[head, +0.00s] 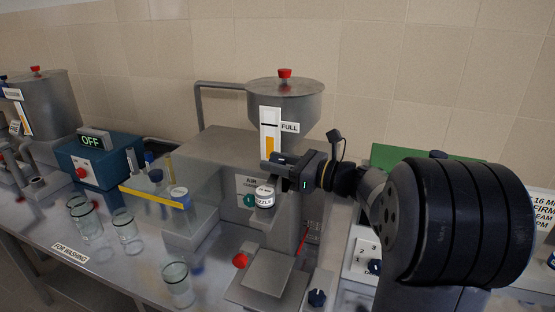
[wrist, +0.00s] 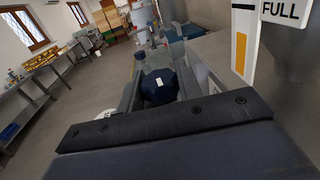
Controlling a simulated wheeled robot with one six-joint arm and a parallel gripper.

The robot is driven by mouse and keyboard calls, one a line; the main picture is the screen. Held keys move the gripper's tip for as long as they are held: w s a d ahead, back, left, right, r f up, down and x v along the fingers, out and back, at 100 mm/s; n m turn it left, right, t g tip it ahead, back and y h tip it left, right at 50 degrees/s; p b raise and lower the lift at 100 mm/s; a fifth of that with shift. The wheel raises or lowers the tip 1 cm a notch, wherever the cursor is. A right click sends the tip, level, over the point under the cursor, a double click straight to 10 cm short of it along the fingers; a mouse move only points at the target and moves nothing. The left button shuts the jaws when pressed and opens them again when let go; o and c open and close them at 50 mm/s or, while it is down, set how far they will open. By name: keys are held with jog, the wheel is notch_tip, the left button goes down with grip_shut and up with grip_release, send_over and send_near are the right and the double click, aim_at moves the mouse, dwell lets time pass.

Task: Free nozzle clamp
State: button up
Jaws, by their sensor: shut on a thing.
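The nozzle (head: 265,198), a white-labelled cylinder, hangs on the front of the middle filling machine below its steel hopper (head: 284,100). My gripper (head: 279,160) reaches in from the right, just above the nozzle and in front of the level gauge. In the wrist view a dark navy faceted knob (wrist: 160,87) with a white mark sits between my fingers (wrist: 158,90), which are shut on it. It looks like the clamp's knob. In the head view my gripper mostly hides it, and I cannot tell how far it is turned.
Several glass beakers stand on the bench, one (head: 177,284) near the front. A square steel plate (head: 268,272) lies below the nozzle, with a red button (head: 240,260) beside it. A switch box (head: 365,250) stands right.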

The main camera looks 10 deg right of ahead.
dwell(0.3)
jog(key=o, duration=1)
jog(key=shift+c, duration=0.2)
